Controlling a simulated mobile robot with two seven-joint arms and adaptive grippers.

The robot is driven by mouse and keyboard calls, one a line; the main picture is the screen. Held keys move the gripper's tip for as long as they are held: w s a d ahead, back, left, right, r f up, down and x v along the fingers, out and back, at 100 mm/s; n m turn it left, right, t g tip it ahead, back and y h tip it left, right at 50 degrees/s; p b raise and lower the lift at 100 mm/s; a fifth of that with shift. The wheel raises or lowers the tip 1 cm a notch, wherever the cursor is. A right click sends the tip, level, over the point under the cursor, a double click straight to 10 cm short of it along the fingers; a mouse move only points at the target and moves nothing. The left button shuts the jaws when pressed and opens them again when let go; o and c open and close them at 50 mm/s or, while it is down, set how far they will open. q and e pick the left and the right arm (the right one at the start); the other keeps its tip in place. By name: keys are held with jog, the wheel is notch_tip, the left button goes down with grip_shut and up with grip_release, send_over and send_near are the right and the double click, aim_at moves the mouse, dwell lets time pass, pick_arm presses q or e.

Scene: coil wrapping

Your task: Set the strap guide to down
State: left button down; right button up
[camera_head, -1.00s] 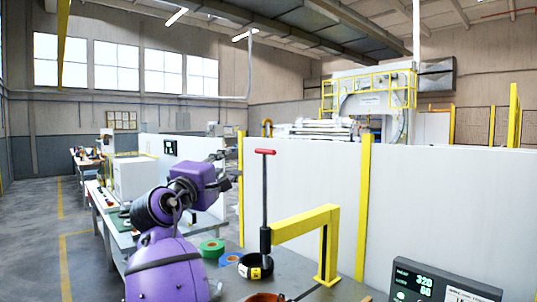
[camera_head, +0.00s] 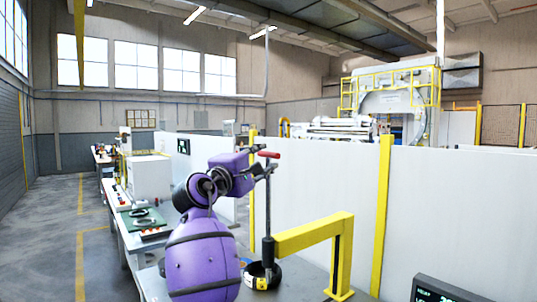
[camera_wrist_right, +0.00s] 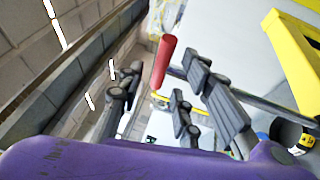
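The strap guide is a tall grey rod (camera_head: 267,215) with a red crossbar handle (camera_head: 268,154) on top, standing upright at the end of a yellow bracket (camera_head: 315,232). Its handle is high, well above the bracket. My right gripper (camera_head: 262,169) is at the rod just below the handle. In the right wrist view the fingers of the right gripper (camera_wrist_right: 160,78) are spread apart, with the red handle (camera_wrist_right: 164,60) showing between them. I cannot tell whether a finger touches it. My left gripper is not in view.
A black ring with a yellow label (camera_head: 257,283) lies below the rod on the grey bench (camera_head: 308,284). A white partition (camera_head: 330,180) with yellow posts stands behind. A dark display box (camera_head: 435,290) is at lower right. Other benches stand at left.

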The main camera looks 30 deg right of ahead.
aim_at(266, 156)
jog(key=x, duration=0.4)
grip_shut()
jog(key=shift+f, duration=0.1)
